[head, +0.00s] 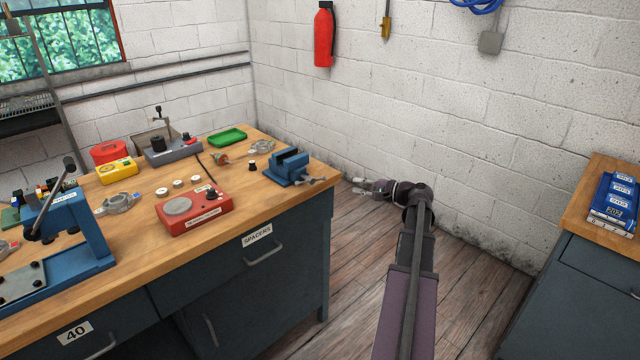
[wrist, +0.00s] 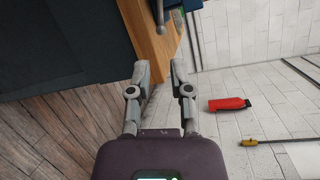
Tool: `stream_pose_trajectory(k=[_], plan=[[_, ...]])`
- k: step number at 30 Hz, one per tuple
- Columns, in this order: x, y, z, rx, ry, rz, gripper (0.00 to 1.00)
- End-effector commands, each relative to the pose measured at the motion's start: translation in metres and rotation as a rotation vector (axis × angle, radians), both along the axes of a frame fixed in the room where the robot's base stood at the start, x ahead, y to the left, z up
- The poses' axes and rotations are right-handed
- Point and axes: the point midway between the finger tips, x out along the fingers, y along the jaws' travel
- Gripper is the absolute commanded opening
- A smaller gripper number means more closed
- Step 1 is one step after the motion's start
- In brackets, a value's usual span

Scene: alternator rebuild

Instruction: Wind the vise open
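The bench (head: 240,216) carries a red device (head: 195,210), a green tray (head: 228,136) and a blue press (head: 75,240) left of the vise. A second bench (head: 580,215) with blue boxes (head: 614,195) stands at right. Floor between benches is clear. A white wall is behind.

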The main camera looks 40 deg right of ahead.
Motion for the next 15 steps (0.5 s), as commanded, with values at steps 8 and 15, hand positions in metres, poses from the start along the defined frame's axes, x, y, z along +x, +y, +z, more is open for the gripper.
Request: stream_pose_trajectory(k=[8,15], plan=[[-0.0011,-0.0018,0.0007,0.003,-0.003,-0.004,0.27],[0.0016,-0.0008,0.0000,0.002,-0.003,-0.003,0.27]])
